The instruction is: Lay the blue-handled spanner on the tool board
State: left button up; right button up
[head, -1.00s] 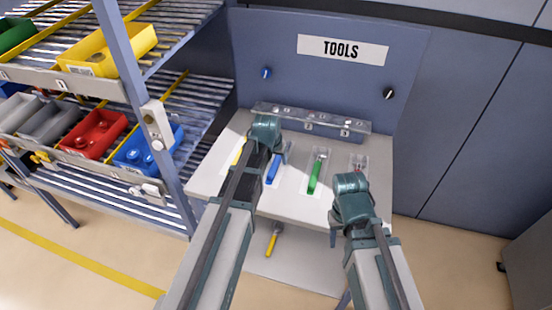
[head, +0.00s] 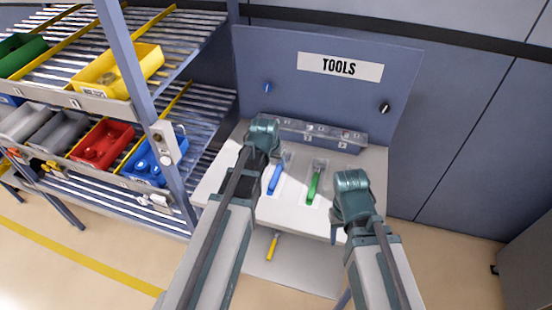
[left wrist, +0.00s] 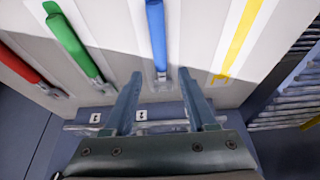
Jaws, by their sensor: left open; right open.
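The blue-handled spanner (head: 275,179) lies flat on the pale tool board (head: 290,212), left of a green-handled tool (head: 314,187). In the left wrist view the blue handle (left wrist: 156,35) runs down to its metal end, which lies between my left fingers in the picture. My left gripper (left wrist: 160,76) is open and empty, and I cannot tell its height above the board. In the head view its fingers are hidden by the arm. My right gripper (head: 350,195) is open over the board's right front side; its fingers are mostly hidden.
A red-handled tool (left wrist: 28,66) and a flat yellow shape (left wrist: 239,38) flank the row. A clear-fronted rack (head: 320,134) stands at the board's back. A yellow-handled tool (head: 272,247) lies on the lower shelf. A bin rack's post (head: 150,115) stands close at left.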

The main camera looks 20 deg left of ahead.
pick_arm(q)
jog(key=p+v, duration=0.3)
jog(key=v, duration=0.2)
jog(key=s+d+f+m+g, duration=0.1)
jog(key=s+d+g, duration=0.1)
jog(key=s+d, duration=0.4)
jog(key=s+d+f+m+g+y, duration=0.1)
jog(key=s+d+m+g, duration=0.1)
jog(key=s+d, duration=0.5)
jog(key=s+g, duration=0.1)
jog(key=s, duration=0.5)
jog(key=shift+d+y, duration=0.25)
jog(key=shift+y, duration=0.05)
pick_arm(e)
notch_tip(320, 180, up, 4)
jog(key=shift+r, duration=0.1)
pick_arm(q)
jog(key=shift+s, duration=0.1)
notch_tip(320, 180, down, 3)
jog(key=b, duration=0.3)
jog(key=shift+r, duration=0.1)
pick_arm(e)
notch_tip(320, 180, down, 3)
jog(key=shift+r, duration=0.1)
